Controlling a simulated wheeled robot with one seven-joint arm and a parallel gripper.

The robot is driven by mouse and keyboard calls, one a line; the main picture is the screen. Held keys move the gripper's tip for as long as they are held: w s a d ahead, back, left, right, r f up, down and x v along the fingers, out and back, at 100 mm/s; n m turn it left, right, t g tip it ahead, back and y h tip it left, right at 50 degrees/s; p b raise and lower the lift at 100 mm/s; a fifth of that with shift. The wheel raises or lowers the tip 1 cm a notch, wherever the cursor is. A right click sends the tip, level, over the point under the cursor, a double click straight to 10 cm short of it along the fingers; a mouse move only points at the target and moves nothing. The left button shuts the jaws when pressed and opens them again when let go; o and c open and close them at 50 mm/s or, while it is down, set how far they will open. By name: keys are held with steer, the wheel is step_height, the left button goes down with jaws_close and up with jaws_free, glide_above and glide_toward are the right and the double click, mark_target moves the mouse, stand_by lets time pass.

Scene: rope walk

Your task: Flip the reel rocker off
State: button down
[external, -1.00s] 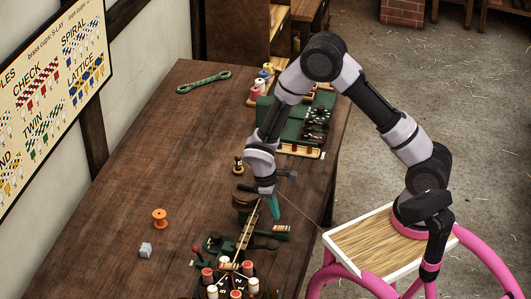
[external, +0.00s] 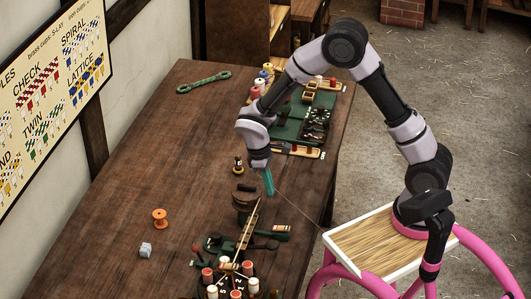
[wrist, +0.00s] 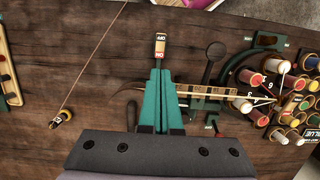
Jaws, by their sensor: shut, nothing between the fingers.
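The reel rocker (wrist: 160,45) shows in the wrist view just beyond my fingertips. It is a small switch with a pale OFF end farther from me and an orange ON end nearer. I cannot tell which end is pressed down. In the external view the rocker (external: 283,228) appears as a small pale and orange piece on a green mount, below and right of my gripper. My gripper (external: 269,193) is shut and empty, with teal fingers pointing down above the table. In the wrist view my fingers (wrist: 160,74) hide part of the mount.
A black round-ended lever (wrist: 215,50) stands beside the rocker. A bobbin carousel (external: 235,285) is at the table's near end. A thin cord (wrist: 95,55) runs from a small dark spool (wrist: 62,117).

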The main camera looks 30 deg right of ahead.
mark_target(286, 228)
steer(key=shift+s+d+r, duration=0.25)
steer(key=shift+s+d, duration=0.1)
steer(key=shift+s, duration=0.05)
steer(key=shift+f, duration=0.1)
steer(key=x, duration=1.4)
steer(key=shift+s+d+f, duration=0.3)
steer(key=shift+s+d, duration=0.05)
steer(key=shift+a, duration=0.1)
